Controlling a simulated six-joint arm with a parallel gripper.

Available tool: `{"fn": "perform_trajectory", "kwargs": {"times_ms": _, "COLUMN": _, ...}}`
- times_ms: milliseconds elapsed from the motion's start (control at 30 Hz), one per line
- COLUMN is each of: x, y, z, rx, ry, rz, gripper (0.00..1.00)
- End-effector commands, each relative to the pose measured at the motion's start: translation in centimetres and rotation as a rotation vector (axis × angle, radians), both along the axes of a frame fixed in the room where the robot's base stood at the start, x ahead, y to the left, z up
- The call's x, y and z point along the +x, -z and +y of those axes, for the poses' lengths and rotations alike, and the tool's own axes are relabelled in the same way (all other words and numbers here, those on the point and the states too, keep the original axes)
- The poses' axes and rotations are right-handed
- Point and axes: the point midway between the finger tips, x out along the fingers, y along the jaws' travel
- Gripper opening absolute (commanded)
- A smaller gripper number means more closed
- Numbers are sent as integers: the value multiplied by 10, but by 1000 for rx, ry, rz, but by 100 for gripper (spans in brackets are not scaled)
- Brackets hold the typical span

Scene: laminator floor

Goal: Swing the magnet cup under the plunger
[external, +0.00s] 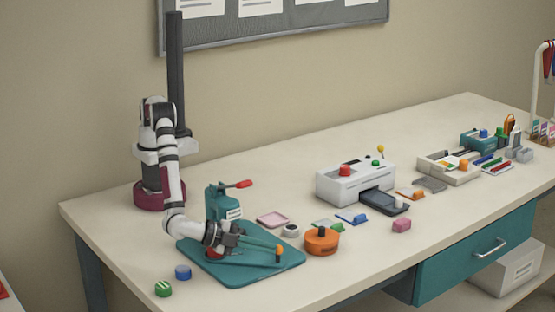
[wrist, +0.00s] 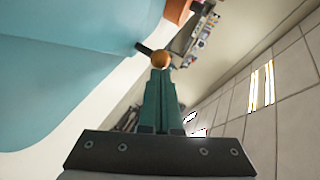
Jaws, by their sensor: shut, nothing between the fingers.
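The teal badge press (external: 222,203) stands on a teal baseplate (external: 262,274), with a red lever handle (external: 238,184) raised to the right. An orange ball knob (external: 279,248) tops a dark upright post at the plate's right side. In the wrist view, the orange knob (wrist: 161,60) is just beyond my fingertips. My gripper (external: 268,245) is shut and empty, reaching low across the plate. Its long teal fingers (wrist: 160,74) are together in the wrist view; contact with the knob is unclear. A red part (external: 215,254) under my wrist is partly hidden, and I cannot identify the magnet cup.
An orange pot with a black knob (external: 321,241) stands close to the plate's right edge. A pink tray (external: 272,220) and a small grey-white ring (external: 291,231) lie behind. Blue (external: 183,272) and green (external: 163,289) round pieces lie front left. A white laminator (external: 356,181) stands further right.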

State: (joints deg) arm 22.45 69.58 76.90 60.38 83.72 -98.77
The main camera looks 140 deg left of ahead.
Motion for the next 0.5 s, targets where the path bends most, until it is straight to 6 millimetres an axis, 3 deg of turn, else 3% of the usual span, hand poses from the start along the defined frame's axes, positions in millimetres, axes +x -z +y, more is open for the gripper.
{"fn": "perform_trajectory", "kwargs": {"times_ms": 500, "x": -1, "y": 0, "z": 18, "rx": -1, "ry": -174, "rz": 0, "gripper": 0}}
